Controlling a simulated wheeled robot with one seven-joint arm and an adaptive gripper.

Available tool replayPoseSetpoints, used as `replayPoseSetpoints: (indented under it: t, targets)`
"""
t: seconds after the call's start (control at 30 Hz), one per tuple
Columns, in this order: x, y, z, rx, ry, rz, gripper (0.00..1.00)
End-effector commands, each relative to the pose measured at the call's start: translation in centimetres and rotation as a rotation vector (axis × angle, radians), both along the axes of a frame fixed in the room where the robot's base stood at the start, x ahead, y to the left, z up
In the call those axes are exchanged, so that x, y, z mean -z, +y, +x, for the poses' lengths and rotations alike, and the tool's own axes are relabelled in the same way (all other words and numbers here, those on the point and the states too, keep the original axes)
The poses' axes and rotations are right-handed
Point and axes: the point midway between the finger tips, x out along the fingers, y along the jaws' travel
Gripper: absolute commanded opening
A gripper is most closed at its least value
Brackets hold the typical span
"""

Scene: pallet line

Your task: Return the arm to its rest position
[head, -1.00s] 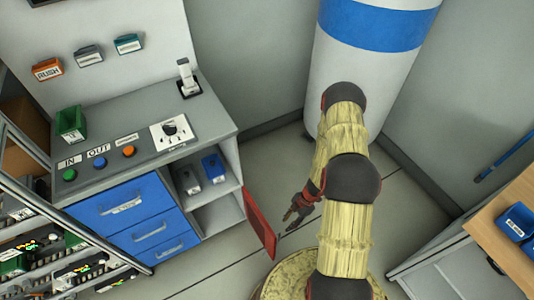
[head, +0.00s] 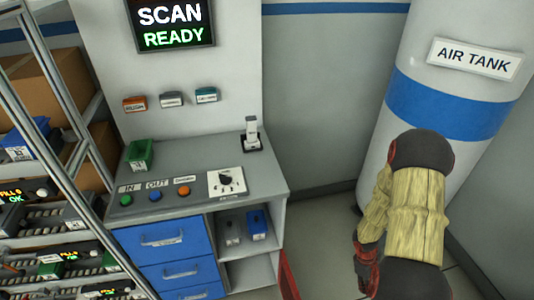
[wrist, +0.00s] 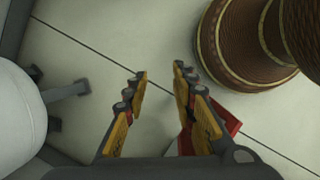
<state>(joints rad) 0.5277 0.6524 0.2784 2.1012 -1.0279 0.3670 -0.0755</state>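My gripper (wrist: 160,72) shows in the wrist view with its two yellow-padded fingers apart and only bare floor between them. It points down toward the floor and holds nothing. In the head view my straw-coloured arm hangs at the right, in front of the air tank (head: 445,105). The red and black wrist end is low in that picture, and the fingers cannot be made out there.
A grey workbench (head: 195,145) with blue drawers stands left of my arm. A rack (head: 85,140) stands at far left.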

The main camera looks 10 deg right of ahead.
Motion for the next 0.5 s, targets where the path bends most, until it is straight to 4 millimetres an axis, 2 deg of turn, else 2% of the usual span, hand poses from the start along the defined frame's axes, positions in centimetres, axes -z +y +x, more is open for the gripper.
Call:
replayPoseSetpoints:
  t: [0.03, 0.2, 0.37, 0.5]
  targets:
    - [-2.8, 0.0, 0.4, 0.055, -0.012, -0.035, 0.27]
    - [-10.7, 1.6, 0.4, 0.251, -0.043, -0.111, 0.27]
    - [-17.2, 4.6, 0.1, 0.406, -0.092, -0.131, 0.27]
    - [-22.2, 7.9, -0.3, 0.517, -0.145, -0.115, 0.27]
